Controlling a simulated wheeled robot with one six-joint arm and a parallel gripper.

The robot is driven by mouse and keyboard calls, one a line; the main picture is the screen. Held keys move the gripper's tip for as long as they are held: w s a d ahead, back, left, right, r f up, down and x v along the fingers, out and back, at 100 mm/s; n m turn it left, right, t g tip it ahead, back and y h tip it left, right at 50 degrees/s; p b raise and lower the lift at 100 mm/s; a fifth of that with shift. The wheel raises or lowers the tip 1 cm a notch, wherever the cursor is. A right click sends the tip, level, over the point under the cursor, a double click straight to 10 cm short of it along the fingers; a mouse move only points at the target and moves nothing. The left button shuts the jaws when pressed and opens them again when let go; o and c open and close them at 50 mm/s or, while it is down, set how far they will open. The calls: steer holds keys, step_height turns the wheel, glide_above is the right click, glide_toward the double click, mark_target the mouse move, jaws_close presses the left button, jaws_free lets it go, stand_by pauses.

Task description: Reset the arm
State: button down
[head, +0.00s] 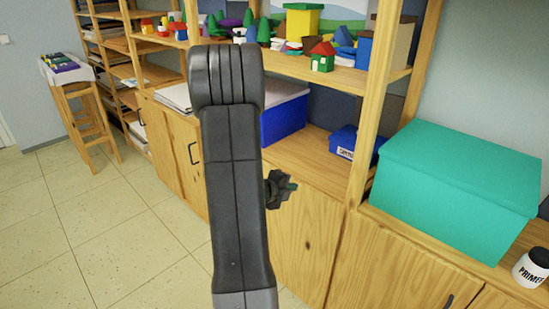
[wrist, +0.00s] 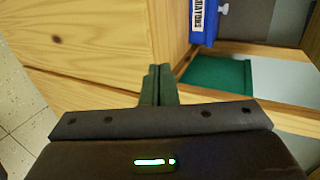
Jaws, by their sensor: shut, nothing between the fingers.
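My gripper shows in the wrist view (wrist: 158,84) with its two dark fingers together and nothing between them. In the head view my raised arm stands upright in the middle. A small dark part of the gripper end (head: 280,188) shows just right of the arm, in front of the wooden cabinet (head: 308,235); the rest is hidden behind the arm.
A teal box (head: 455,190) and a white primer jar (head: 531,268) stand on the cabinet at right. Toy blocks fill the upper shelf. A stool (head: 85,112) stands far left; floor there is clear.

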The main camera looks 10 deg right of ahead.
steer(key=w+d+p, duration=0.2)
steer(key=w+d, duration=0.4)
steer(key=d, duration=0.2)
steer(key=shift+w+d, duration=0.3)
steer(key=shift+w, duration=0.05)
steer(key=s+a+b, duration=0.2)
steer(key=s+a, duration=0.5)
steer(key=a, duration=0.2)
steer(key=w+d+p, duration=0.4)
steer(key=w+d, duration=0.2)
steer(key=d, duration=0.1)
steer(key=w+d+p, duration=0.3)
steer(key=w+d, duration=0.3)
steer(key=d, duration=0.2)
steer(key=w+d+p, duration=0.4)
steer(key=w+d, duration=0.1)
steer(key=d, duration=0.3)
steer(key=shift+w+r+p, duration=0.15)
steer(key=shift+w+p, duration=0.15)
steer(key=shift+w, duration=0.1)
steer(key=shift+w+d+f+b, duration=0.2)
steer(key=shift+d+f, duration=0.05)
steer(key=shift+f, duration=0.25)
steer(key=shift+w+d+f+b, duration=0.15)
steer(key=shift+d+f+b, duration=0.1)
steer(key=shift+f, duration=0.2)
steer(key=shift+w+d+f, duration=0.15)
steer(key=shift+w+f, duration=0.05)
steer(key=shift+f, duration=0.25)
